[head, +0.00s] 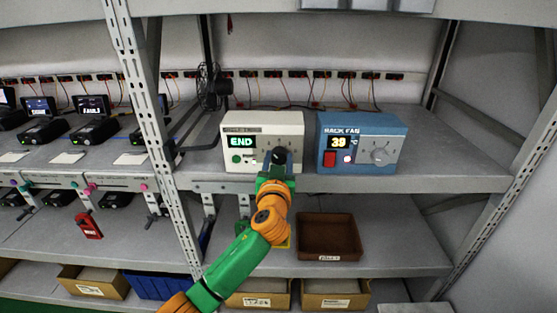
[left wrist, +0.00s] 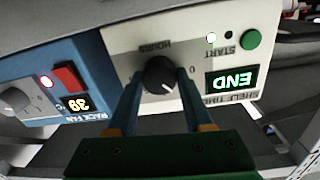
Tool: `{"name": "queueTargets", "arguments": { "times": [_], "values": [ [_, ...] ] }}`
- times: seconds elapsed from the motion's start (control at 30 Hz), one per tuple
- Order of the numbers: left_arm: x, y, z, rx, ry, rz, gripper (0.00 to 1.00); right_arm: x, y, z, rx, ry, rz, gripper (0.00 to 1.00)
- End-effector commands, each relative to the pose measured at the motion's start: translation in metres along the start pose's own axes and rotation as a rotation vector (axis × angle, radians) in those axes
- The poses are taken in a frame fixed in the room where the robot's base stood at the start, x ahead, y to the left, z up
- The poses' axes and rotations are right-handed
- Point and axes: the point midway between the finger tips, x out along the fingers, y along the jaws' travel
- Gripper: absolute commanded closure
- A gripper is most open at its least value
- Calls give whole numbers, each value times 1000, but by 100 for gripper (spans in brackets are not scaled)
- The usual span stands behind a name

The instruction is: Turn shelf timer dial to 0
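The shelf timer is a cream box (head: 288,125) on the shelf, with a green display reading END (head: 241,141). It shows upside down in the left wrist view, with its black round dial (left wrist: 160,75) and a 0 mark to the right of the dial. A small white pointer mark shows on the dial's edge, on its lower right side there. My left gripper (left wrist: 160,73) has its two blue fingers apart, one on each side of the dial. Small gaps seem to show between fingers and dial. In the head view the gripper (head: 280,160) partly hides the dial. My right gripper is not in view.
A blue rack fan box (head: 390,130) with a display reading 39, a red switch and a grey knob stands right of the timer. A black fan (head: 212,85) stands to the left. A rack post (head: 150,110) rises further left. A brown tray (head: 328,238) is on the shelf below.

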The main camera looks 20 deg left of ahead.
Motion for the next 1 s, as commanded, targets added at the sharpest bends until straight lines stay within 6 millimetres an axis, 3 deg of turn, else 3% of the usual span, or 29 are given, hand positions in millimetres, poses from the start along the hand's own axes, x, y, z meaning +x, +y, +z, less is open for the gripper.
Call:
{"name": "queueTargets", "arguments": {
  "times": [0.37,0.7,1.0],
  "values": [
    [0,1,4,-58,3,0,100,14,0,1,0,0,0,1],
    [0,1,7,-309,13,0,100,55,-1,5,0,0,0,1],
    [0,0,5,-530,21,-1,100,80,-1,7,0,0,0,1]
  ]
}}
